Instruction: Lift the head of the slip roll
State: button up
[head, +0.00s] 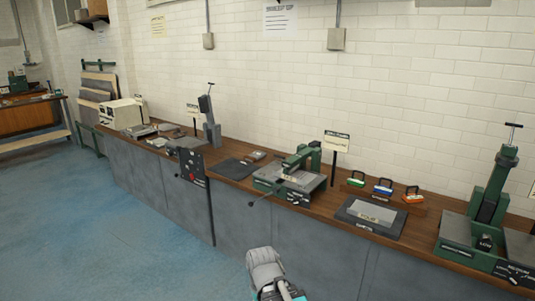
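A green and grey bench machine (290,178) stands at the middle of the long bench, with a green raised arm over its bed and a thin lever at its lower left. It may be the slip roll; its sign is too small to read. Other upright machines with T-handles stand on the bench, a grey one (208,125) to the left and a green one (489,195) at the right edge. Only a grey and teal part of my arm shows at the bottom middle, apart from the bench. My gripper's fingers are not visible.
The wooden bench top (240,188) runs along a white brick wall above grey cabinet fronts. A dark mat with a grey plate (372,214) and several coloured handled blocks (383,187) lie right of the middle machine. The blue floor (90,220) is clear at left.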

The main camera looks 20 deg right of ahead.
aim_at(289, 163)
jog(key=i, duration=1.05)
jog(key=z, duration=0.05)
